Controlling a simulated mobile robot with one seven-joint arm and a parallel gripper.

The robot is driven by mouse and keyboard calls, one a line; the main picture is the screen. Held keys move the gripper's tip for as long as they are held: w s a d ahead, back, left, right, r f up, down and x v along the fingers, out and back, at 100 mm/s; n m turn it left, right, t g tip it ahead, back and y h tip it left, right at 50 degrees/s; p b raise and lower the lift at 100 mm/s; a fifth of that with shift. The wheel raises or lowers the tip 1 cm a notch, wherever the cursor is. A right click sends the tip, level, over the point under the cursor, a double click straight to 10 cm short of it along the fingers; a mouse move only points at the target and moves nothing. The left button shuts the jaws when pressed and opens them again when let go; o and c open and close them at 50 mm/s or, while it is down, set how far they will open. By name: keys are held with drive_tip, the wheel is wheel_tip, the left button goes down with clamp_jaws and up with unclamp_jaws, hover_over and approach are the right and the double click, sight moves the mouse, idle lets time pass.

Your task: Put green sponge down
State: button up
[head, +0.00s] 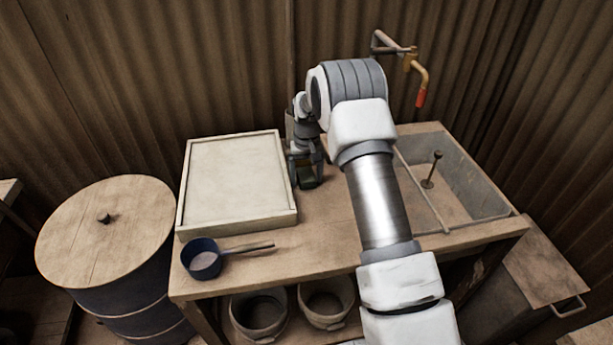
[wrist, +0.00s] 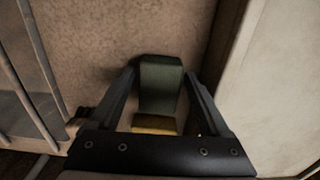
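The green sponge (wrist: 161,88) has a dark green face and a yellow end (wrist: 154,124). In the wrist view it is between the two fingers of my gripper (wrist: 160,72), with a fingertip close against each side, so the gripper looks shut on it. In the head view my gripper (head: 306,172) points down at the wooden counter (head: 325,215), just right of the white-topped tray. There the sponge is mostly hidden by the fingers. It is low over the counter; I cannot tell whether it touches.
The framed tray (head: 235,182) stands close left of my gripper. A blue pan (head: 204,260) lies at the counter's front left. A sunken basin (head: 455,180) with a rail and a tap (head: 412,65) is at the right. A lidded barrel (head: 105,230) stands left. The counter's front middle is clear.

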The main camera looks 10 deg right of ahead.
drive_tip(key=shift+o, duration=0.4)
drive_tip(key=shift+r, duration=0.1)
drive_tip(key=shift+r, duration=0.2)
wheel_tip(320, 180, up, 12)
drive_tip(key=p, duration=0.2)
wheel_tip(320, 180, up, 11)
drive_tip(key=t, duration=0.1)
hover_over(307, 176)
drive_tip(key=s, duration=0.7)
drive_tip(key=s+r+t, duration=0.2)
drive_tip(key=s+r, duration=0.3)
drive_tip(key=s, duration=0.5)
drive_tip(key=s+r+t, duration=0.1)
drive_tip(key=s+r, duration=0.5)
drive_tip(key=s, duration=0.4)
drive_tip(key=s+f+t, duration=0.1)
drive_tip(key=s+f, duration=0.1)
drive_tip(key=s, duration=0.8)
drive_tip(key=shift+s+f+t, duration=0.25)
drive_tip(key=shift+f+t, duration=0.05)
drive_tip(key=shift+f, duration=0.1)
